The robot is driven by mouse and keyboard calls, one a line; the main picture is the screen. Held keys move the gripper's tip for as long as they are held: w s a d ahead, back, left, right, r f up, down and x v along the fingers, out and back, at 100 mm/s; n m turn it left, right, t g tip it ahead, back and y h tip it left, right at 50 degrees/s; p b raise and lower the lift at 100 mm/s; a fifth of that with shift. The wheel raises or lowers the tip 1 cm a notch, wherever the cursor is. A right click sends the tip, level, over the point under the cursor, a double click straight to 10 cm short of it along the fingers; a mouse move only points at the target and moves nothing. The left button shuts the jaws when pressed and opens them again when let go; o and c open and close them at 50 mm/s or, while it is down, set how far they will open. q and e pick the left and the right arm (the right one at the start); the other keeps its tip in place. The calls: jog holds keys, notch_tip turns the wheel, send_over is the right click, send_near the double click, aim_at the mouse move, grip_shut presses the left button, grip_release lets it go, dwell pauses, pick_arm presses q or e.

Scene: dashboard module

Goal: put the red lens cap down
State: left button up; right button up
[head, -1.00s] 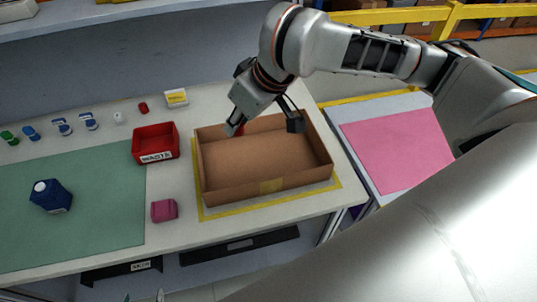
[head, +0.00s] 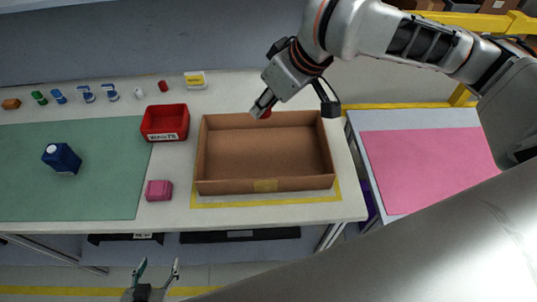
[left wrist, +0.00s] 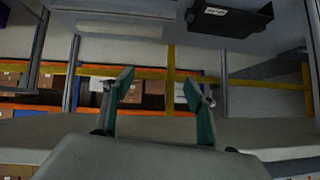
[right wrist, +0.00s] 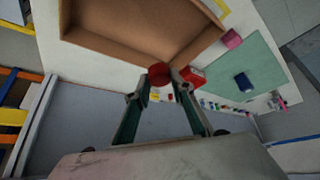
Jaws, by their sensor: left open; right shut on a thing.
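The red lens cap (head: 266,113) is held at the fingertips of my right gripper (head: 263,107), above the back wall of the open cardboard box (head: 265,187). In the right wrist view the red lens cap (right wrist: 159,73) sits between the fingertips (right wrist: 160,84), with the box (right wrist: 140,45) beyond it. The gripper hides part of the cap in the head view. My left gripper (head: 156,276) is open and empty, low in front of the table; its spread fingers (left wrist: 161,90) show in the left wrist view.
A red bin (head: 163,136) stands left of the box, with a pink block (head: 159,190) in front of it. A green mat (head: 105,190) carries a dark blue bottle (head: 62,158). Several small items line the table's back. A pink mat (head: 425,165) lies on the right surface.

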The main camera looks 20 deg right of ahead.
notch_tip(320, 180, down, 14)
jog(key=b, duration=0.3)
jog(key=shift+s+f, duration=0.1)
jog(key=shift+f, duration=0.15)
jog(key=shift+f+b, duration=0.35)
jog(key=shift+f, duration=0.4)
notch_tip(320, 180, down, 4)
jog(key=shift+b, duration=0.8)
pick_arm(q)
jog(key=d+f, duration=0.1)
jog(key=w+d+f, duration=0.1)
jog(key=shift+f+h, duration=0.35)
jog(key=shift+h, duration=0.05)
pick_arm(e)
jog(key=shift+r, duration=0.1)
pick_arm(q)
jog(key=shift+r, duration=0.15)
